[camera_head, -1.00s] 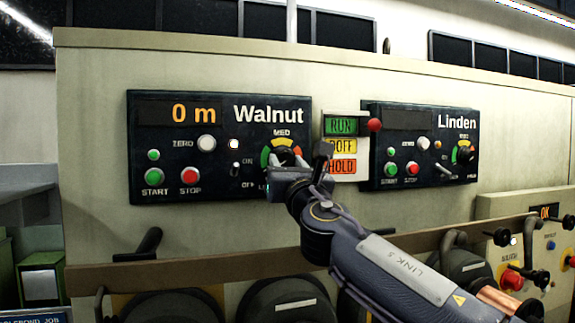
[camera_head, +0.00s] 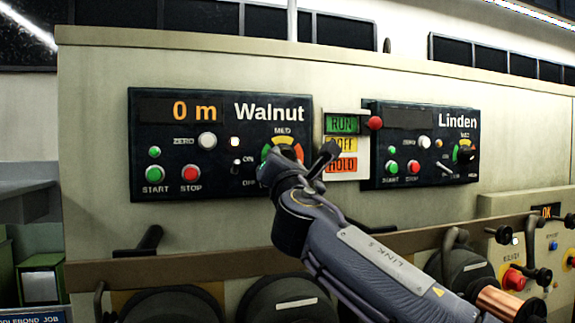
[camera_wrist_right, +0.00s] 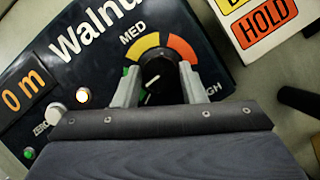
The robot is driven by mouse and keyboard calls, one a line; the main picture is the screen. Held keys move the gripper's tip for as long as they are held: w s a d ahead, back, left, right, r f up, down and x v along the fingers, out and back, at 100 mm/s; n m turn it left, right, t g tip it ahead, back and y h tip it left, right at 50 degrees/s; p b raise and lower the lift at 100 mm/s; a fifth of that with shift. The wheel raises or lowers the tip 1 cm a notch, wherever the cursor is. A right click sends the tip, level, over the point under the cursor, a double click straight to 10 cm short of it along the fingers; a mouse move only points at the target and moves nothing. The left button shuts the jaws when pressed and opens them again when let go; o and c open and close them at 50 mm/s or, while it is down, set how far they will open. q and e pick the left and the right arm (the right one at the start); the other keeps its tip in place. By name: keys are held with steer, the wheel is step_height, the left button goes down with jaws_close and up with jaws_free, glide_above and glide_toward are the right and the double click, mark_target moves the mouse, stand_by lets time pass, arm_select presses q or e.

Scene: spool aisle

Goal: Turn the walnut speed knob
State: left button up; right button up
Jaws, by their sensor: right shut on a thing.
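The walnut speed knob (camera_wrist_right: 156,73) is black with a white line, which slants in the right wrist view. It sits on the dark Walnut panel (camera_head: 222,188), under a green, yellow and red arc marked MED. My right gripper (camera_wrist_right: 157,85) has one finger on each side of the knob and is shut on it. In the head view my right gripper (camera_head: 277,164) covers most of the knob. The Walnut display (camera_head: 180,110) reads 0 m. My left gripper is in neither view.
The Walnut panel also has a ZERO button (camera_head: 207,141), a green START button (camera_head: 155,173), a red STOP button (camera_head: 190,172) and an ON/OFF switch. RUN, OFF and HOLD signs stand to the right, then the Linden panel (camera_head: 421,181). A brown rail (camera_head: 200,268) runs below.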

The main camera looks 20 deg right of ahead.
steer(key=shift+a+m+g+h, duration=0.1)
steer(key=shift+m+g+h, duration=0.2)
steer(key=shift+m+h, duration=0.85)
steer(key=shift+m+y, duration=0.45)
steer(key=shift+m, duration=0.2)
steer(key=o, duration=1)
steer(key=b+v, duration=0.3)
steer(key=v, duration=0.4)
steer(key=shift+s+a, duration=0.1)
steer(key=shift+s, duration=0.3)
